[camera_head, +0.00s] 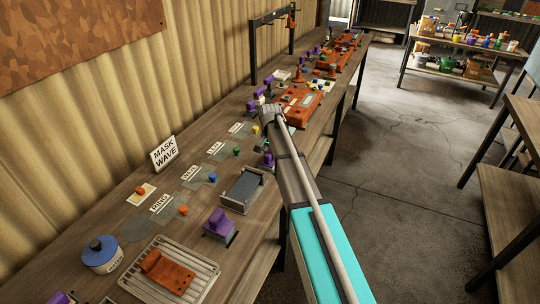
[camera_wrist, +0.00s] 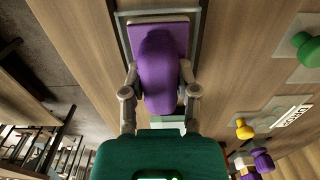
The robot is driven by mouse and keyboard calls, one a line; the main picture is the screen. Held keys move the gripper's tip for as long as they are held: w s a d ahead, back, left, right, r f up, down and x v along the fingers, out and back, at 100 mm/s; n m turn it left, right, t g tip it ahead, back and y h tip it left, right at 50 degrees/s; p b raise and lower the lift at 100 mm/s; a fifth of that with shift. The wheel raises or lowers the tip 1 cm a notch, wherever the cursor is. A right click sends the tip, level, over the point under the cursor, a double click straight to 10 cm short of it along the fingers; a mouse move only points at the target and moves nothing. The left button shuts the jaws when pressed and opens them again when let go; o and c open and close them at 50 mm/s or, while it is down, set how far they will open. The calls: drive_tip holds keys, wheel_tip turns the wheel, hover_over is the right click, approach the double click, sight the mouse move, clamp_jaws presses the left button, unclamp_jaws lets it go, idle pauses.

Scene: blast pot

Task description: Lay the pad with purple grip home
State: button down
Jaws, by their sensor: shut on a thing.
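My gripper (camera_wrist: 160,92) is shut on the purple grip (camera_wrist: 158,68) of a pad, one finger on each side. The pad's flat purple plate (camera_wrist: 174,30) shows beyond the grip in the wrist view. A dark frame with a pale crossbar (camera_wrist: 150,12) lies around or below the plate; I cannot tell whether the plate touches it. In the head view my gripper is mostly hidden behind my arm, with a bit of purple (camera_head: 268,159) showing beside it. Another purple piece with a raised grip (camera_head: 218,224) stands nearer on the bench.
On the bench are a grey tray (camera_head: 243,190), a wire rack (camera_head: 190,284) with an orange-brown plate, a blue-lidded pot (camera_head: 101,254) and a "MASK WAVE" sign (camera_head: 163,153). Cards with coloured knobs line the wall side. Orange fixtures (camera_head: 298,105) stand farther along. Open floor lies to the right.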

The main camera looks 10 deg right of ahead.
drive_tip(key=shift+f, duration=0.15)
drive_tip(key=shift+c, duration=1.5)
unclamp_jaws()
